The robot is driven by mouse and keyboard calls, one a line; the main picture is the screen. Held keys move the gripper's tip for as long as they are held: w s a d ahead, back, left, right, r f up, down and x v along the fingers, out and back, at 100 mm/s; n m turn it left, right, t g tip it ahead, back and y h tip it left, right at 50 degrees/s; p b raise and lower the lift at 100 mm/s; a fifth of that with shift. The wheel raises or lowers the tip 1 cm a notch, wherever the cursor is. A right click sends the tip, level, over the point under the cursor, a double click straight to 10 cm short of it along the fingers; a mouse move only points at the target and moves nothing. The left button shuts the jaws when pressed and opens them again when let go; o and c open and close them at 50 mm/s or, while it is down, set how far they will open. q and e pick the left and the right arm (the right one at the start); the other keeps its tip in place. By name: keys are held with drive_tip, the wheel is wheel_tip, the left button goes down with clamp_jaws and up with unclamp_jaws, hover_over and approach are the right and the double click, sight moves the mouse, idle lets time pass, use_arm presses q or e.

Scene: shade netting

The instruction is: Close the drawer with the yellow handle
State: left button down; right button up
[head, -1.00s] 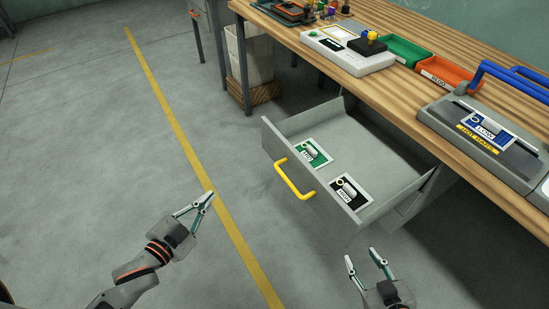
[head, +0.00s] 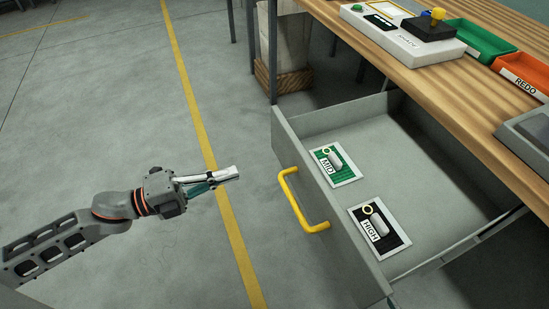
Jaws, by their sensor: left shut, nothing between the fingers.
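The grey drawer (head: 322,222) is pulled out from under the wooden workbench. Its yellow handle (head: 294,205) is on the front panel, facing left. Inside lie a green card marked MID (head: 335,165) and a black card marked HIGH (head: 380,229), each with a pale piece on it. My left gripper (head: 233,174) is shut and empty, to the left of the drawer front and the handle, with its fingers pointing right. It looks apart from the handle. My right gripper is out of view.
The workbench (head: 440,90) carries a white device (head: 395,32), a green tray (head: 480,40) and an orange tray marked REDO (head: 525,75). A bin (head: 290,50) stands under the bench behind the drawer. The floor at left is open, with a yellow line (head: 205,140).

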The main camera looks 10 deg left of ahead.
sight(286, 156)
use_arm(q)
drive_tip(key=x, duration=1.1)
drive_tip(key=shift+w+d+f, duration=0.1)
drive_tip(key=shift+w+d, duration=0.05)
drive_tip(key=shift+d, duration=0.05)
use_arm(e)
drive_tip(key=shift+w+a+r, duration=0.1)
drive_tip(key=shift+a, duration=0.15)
